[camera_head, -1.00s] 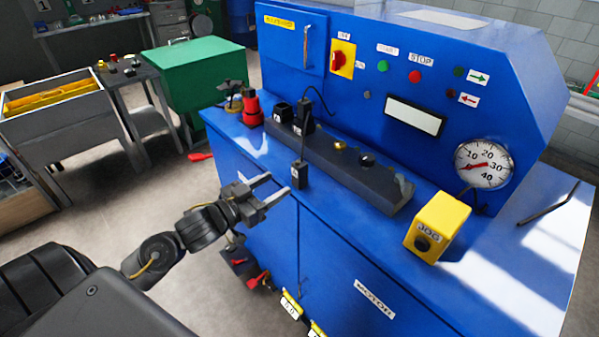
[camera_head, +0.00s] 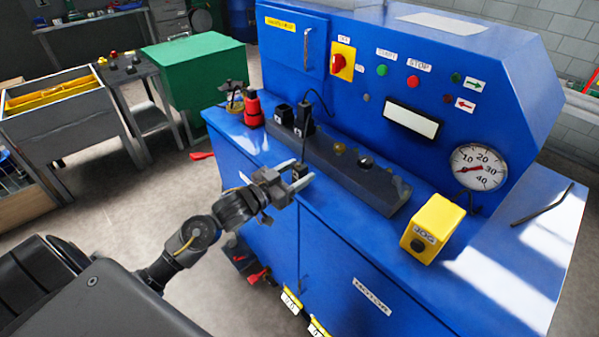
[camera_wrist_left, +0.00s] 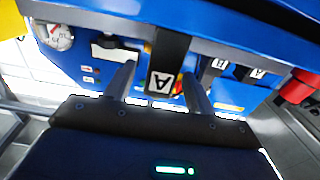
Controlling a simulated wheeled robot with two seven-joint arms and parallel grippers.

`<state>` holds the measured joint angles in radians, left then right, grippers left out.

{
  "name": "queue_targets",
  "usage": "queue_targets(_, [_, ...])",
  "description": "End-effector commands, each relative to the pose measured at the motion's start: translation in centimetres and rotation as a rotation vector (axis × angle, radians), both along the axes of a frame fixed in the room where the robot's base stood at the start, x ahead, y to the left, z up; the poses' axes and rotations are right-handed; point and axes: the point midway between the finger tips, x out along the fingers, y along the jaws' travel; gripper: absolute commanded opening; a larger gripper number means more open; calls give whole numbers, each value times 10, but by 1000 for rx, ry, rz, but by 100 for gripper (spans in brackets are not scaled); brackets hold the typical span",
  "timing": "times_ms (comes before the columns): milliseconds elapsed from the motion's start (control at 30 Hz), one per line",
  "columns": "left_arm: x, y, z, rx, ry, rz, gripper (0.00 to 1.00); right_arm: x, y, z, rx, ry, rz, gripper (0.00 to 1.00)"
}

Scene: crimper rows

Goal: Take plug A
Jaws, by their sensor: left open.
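Plug A (camera_head: 299,171) is a small black block with a cord, at the front edge of the blue machine's ledge. In the left wrist view plug A (camera_wrist_left: 161,78) shows a white label with a black A, between the two fingers. My left gripper (camera_head: 303,169) is open, its fingertips on either side of the plug. In the left wrist view the left gripper (camera_wrist_left: 160,85) has a visible gap between each finger and the plug. Whether any finger touches it is unclear. My right gripper is not in view.
A dark rail (camera_head: 350,178) with black sockets and knobs runs along the ledge behind the plug. A red-and-black item (camera_head: 253,110) stands left of it. A yellow jog box (camera_head: 432,228) is at right. The blue machine panel (camera_head: 350,95) rises behind.

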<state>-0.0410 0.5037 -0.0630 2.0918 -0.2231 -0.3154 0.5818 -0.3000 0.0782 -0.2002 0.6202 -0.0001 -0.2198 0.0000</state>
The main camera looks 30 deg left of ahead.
Motion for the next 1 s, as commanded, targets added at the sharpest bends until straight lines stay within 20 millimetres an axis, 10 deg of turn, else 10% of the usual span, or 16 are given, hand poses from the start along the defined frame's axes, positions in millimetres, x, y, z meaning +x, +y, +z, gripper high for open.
queue_targets(467, [28, -10, 0, 1, 0, 1, 55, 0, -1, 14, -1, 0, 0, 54])
queue_targets(833, [28, -10, 1, 1, -1, 1, 7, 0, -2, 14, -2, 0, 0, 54])
queue_targets(1000, [28, -10, 1, 1, -1, 1, 5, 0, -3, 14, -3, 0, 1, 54])
